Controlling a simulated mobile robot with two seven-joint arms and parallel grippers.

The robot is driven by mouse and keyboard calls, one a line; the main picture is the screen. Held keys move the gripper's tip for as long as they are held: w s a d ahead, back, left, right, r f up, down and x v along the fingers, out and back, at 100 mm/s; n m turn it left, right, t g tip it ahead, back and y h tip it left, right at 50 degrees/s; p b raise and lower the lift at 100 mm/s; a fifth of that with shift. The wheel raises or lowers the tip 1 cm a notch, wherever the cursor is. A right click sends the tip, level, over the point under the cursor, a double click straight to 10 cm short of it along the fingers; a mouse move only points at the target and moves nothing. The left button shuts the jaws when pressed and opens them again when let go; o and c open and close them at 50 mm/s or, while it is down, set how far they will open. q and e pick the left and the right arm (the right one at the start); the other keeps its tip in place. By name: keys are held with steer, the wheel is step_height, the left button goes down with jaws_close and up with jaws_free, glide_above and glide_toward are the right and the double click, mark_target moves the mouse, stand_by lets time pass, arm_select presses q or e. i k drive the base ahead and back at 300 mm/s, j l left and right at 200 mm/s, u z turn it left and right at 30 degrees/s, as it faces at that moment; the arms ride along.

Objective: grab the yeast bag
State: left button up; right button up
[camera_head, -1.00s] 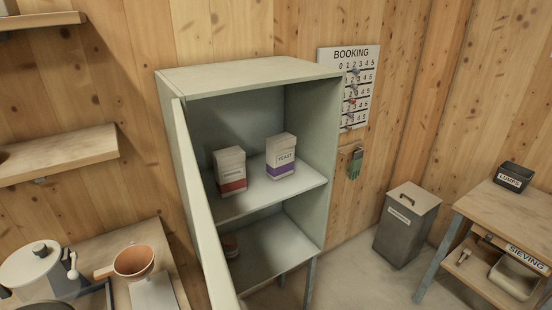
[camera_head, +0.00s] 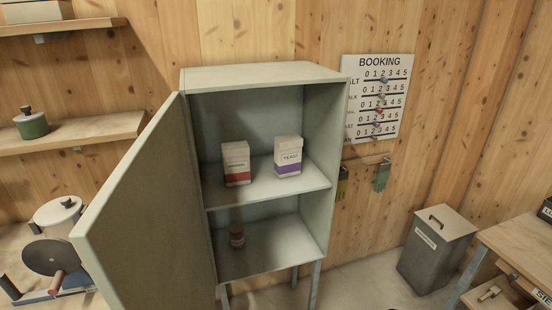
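The yeast bag (camera_head: 288,157) is white with a purple band at its base and the label YEAST. It stands upright on the upper shelf of the open grey-green cabinet (camera_head: 262,76), right of the middle. A similar white bag with a red band (camera_head: 236,164) stands to its left, a small gap apart; its label is too small to read. Neither of my grippers is in view.
The cabinet door (camera_head: 140,215) stands open to the left. A booking board (camera_head: 378,98) hangs on the wall at right. A grey bin (camera_head: 437,250) and a wooden table (camera_head: 515,250) stand at the right.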

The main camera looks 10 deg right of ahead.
mark_target(288, 148)
steer(key=l+u, duration=0.35)
steer(key=l, duration=0.15)
steer(key=k+l+u, duration=0.15)
steer(key=l+u, duration=0.5)
steer(key=l, duration=0.25)
steer(key=l+u, duration=0.35)
steer(key=l, duration=0.2)
steer(key=k, duration=0.05)
